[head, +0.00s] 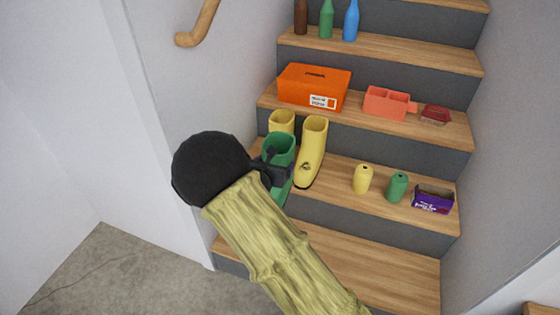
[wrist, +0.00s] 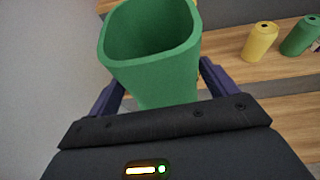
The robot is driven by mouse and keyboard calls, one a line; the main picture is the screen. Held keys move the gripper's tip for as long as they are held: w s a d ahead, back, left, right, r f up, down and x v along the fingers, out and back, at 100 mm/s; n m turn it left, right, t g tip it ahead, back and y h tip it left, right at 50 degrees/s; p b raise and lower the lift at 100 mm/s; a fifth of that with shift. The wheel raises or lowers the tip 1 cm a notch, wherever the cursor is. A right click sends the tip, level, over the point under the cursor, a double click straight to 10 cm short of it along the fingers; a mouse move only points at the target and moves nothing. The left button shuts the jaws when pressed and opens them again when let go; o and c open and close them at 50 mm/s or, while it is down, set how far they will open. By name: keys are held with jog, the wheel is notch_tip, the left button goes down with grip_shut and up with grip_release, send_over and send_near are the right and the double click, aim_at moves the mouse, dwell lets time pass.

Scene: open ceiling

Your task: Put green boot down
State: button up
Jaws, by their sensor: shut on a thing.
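The green boot (head: 281,149) is upright, held by my gripper (head: 272,172) at the left end of a wooden stair step. In the wrist view the green boot (wrist: 150,55) fills the space between the two dark fingers of my gripper (wrist: 155,90), which is shut on it. Its open top faces the camera. The boot's foot is mostly hidden by my gripper and arm, so I cannot tell whether its sole touches the step. A yellow boot (head: 312,152) stands just right of it, and another yellow boot (head: 282,121) shows behind it.
The same step holds a yellow can (head: 362,179), a green can (head: 396,187) and a purple box (head: 432,200). The step above holds an orange box (head: 314,87), a coral container (head: 388,102) and a red packet (head: 436,114). A wall is close on the left. The lower step (head: 380,262) is clear.

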jog(key=s+d+r+m+g+h+p, duration=0.1)
jog(key=s+d+r+p, duration=0.4)
jog(key=r+p, duration=0.8)
jog(key=s+d+r+m+g+h+p, duration=0.2)
jog(key=s+d+r+p, duration=0.3)
jog(key=r+p, duration=0.8)
jog(key=s+d+r+m+g+h+p, duration=0.1)
jog(key=s+d+r+m+h+p, duration=0.2)
jog(key=p, duration=2.5)
jog(key=s+d+r+m, duration=0.1)
jog(key=d+r, duration=0.3)
jog(key=r, duration=0.6)
jog(key=shift+s+r+h, duration=0.4)
jog(key=shift+d, duration=0.1)
